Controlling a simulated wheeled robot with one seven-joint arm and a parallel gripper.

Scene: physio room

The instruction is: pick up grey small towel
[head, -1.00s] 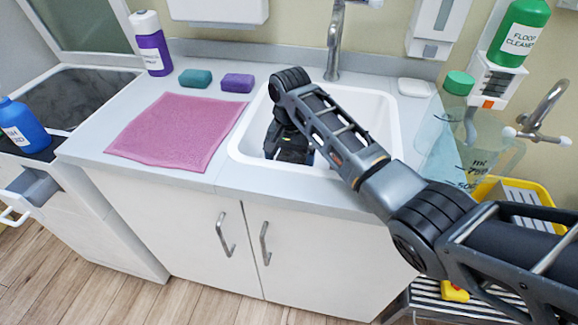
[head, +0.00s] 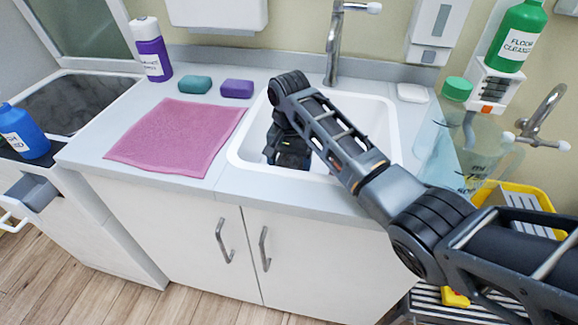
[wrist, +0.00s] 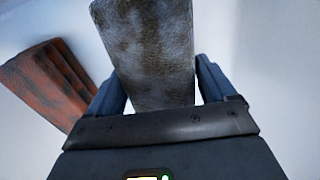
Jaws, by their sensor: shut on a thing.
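The grey small towel (wrist: 145,45) shows in the wrist view as a mottled grey, block-like piece with brownish patches, standing up between my fingers. My gripper (wrist: 157,85) is shut on it, with one blue-grey finger on each side. In the head view my gripper (head: 289,155) is down inside the white sink basin (head: 235,150). The towel cannot be made out there, because my arm covers most of that part of the basin.
A rust-red ribbed thing (wrist: 48,85) lies close left of my gripper. A pink cloth (head: 175,135), a teal block (head: 195,84) and a purple block (head: 237,88) lie left of the sink. The tap (head: 334,45) rises behind it; a clear jug (head: 470,150) is right.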

